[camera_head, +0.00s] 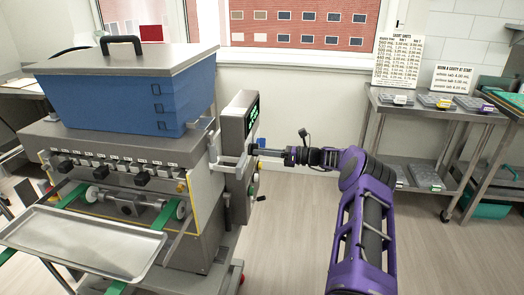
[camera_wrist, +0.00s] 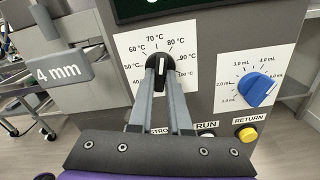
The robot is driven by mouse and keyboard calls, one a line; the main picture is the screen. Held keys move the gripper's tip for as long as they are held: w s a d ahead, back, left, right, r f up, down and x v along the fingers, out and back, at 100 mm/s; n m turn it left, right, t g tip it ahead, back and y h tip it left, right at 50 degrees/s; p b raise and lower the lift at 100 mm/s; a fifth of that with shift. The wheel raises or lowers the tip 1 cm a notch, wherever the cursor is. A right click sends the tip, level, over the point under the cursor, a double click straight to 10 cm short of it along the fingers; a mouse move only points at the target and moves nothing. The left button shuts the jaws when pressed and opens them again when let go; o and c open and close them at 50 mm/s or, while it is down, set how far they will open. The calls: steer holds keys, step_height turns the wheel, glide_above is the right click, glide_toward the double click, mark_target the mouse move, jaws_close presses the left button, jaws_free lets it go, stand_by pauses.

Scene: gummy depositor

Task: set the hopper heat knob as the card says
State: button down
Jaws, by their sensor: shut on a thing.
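The black heat knob (camera_wrist: 160,66) sits in the middle of a white dial plate (camera_wrist: 130,48) marked in °C, with 70 °C at the top. Its white line points roughly upward, near 70 °C; the exact setting is hard to tell. My gripper (camera_wrist: 161,78) is shut on the knob, one finger on each side. In the head view my gripper (camera_head: 262,152) reaches the control box (camera_head: 236,125) from the right; the knob is hidden there. Two printed cards, a tall one (camera_head: 398,60) and a wide one (camera_head: 452,78), stand on the right shelf, mostly too small to read.
A blue mL knob (camera_wrist: 258,90) is right of the heat dial, above a yellow RETURN button (camera_wrist: 247,134). A grey "4 mm" plate (camera_wrist: 60,70) juts out at left. The blue hopper (camera_head: 140,95) stands on the machine, with a metal tray (camera_head: 85,243) in front.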

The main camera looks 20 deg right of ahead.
steer(key=m, duration=0.4)
steer(key=shift+s+m+p, duration=0.1)
steer(key=shift+m+p, duration=0.25)
steer(key=shift+m, duration=0.05)
stand_by(0.4)
steer(key=c, duration=0.9)
jaws_free()
steer(key=shift+o, duration=0.2)
steer(key=v, duration=1.7)
steer(key=shift+s+b, duration=0.2)
steer(key=shift+b, duration=0.1)
steer(key=shift+d, duration=0.1)
